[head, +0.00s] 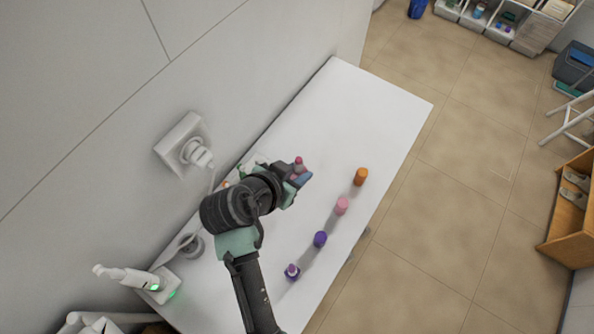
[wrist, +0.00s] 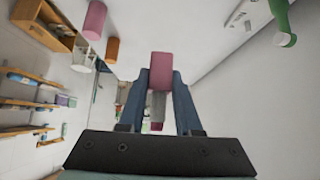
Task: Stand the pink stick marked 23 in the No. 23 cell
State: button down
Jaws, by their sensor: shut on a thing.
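My gripper (wrist: 160,92) is shut on a pink stick (wrist: 161,70), which lies between its two blue fingers. The stick has a pink body, a grey middle band and a darker pink end toward the palm. In the head view my gripper (head: 297,178) is over the white table, with the stick's pink end (head: 298,160) showing above it. No number is legible on the stick. The No. 23 cell cannot be made out; my arm covers part of the table near the wall.
On the white table (head: 330,100), an orange cylinder (head: 361,177), a pink cylinder (head: 341,206), a purple cylinder (head: 320,239) and another purple item (head: 292,271) stand in a row along the right edge. A white device (head: 155,284) stands at lower left. The table's far end is clear.

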jog(key=shift+r, duration=0.65)
jog(key=s+f+n+y, duration=0.2)
jog(key=s, duration=0.1)
jog(key=s+f+n+t+y, duration=0.1)
jog(key=s+f+n+y, duration=0.1)
jog(key=n, duration=0.1)
jog(key=shift+s+d+f+n+t, duration=0.1)
jog(key=shift+s+f+n+t, duration=0.2)
jog(key=shift+s+f, duration=0.1)
jog(key=shift+s+n+y, duration=0.4)
jog(key=shift+s+n, duration=0.1)
jog(key=shift+s+r+p, duration=0.15)
jog(key=shift+r+p, duration=0.2)
jog(key=shift+r, duration=0.15)
notch_tip(320, 180, up, 6)
jog(key=p, duration=0.5)
notch_tip(320, 180, down, 7)
jog(key=b, duration=0.6)
